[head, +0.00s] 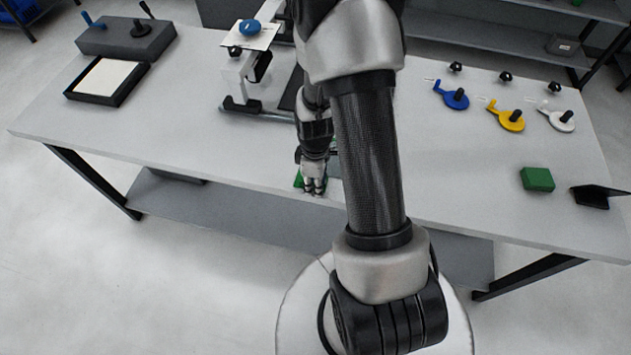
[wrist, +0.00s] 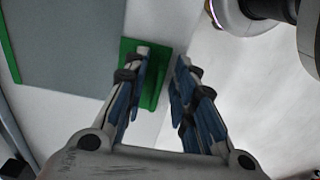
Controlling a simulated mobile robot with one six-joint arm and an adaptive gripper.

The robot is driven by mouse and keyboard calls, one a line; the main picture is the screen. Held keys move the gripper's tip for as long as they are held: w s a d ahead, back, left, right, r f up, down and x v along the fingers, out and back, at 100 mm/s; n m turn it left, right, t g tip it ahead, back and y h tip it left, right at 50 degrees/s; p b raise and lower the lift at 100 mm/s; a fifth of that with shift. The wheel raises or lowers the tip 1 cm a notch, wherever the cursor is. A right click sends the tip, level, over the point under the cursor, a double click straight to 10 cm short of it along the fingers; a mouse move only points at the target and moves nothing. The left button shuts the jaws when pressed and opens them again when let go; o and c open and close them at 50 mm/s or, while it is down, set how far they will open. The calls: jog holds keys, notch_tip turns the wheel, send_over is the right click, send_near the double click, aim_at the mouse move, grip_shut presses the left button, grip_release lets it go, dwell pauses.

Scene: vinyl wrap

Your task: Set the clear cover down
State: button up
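My gripper (head: 313,185) is low at the front edge of the table, left of the picture's middle. In the wrist view its two fingers (wrist: 163,58) are apart, with a pale gap beside the right finger. A green plate with a raised green bar (wrist: 154,88) lies under and between the fingers, nearer the left one. Some of this green also shows beside my gripper in the head view (head: 298,180). A grey, green-edged panel (wrist: 70,40) fills the upper left of the wrist view. I cannot tell for sure which piece is the clear cover; my arm hides much of that spot.
On the white table (head: 230,145) stand a grey fixture (head: 240,85), a black-rimmed tray (head: 105,82) and a dark box (head: 125,38) at left. Blue (head: 455,98), yellow (head: 510,120) and white (head: 560,120) tools and a green block (head: 537,179) lie at right.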

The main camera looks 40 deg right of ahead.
jog(key=s+a+r+m+t+p, duration=0.15)
jog(key=a+r, duration=0.25)
jog(key=r, duration=0.9)
jog(key=s+a+r+m+t+p, duration=0.1)
jog(key=a+r+m+p, duration=0.15)
jog(key=r, duration=1.15)
jog(key=s+a+r+m+t, duration=0.2)
jog(key=s+a+r+m, duration=0.2)
jog(key=s+a+r, duration=0.3)
jog(key=s+r, duration=0.1)
jog(key=s, duration=0.2)
jog(key=shift+s+a+r+b, duration=0.2)
jog(key=shift+a+r+b, duration=0.15)
jog(key=shift+r, duration=0.05)
jog(key=shift+f, duration=0.1)
notch_tip(320, 180, down, 3)
jog(key=b, duration=0.3)
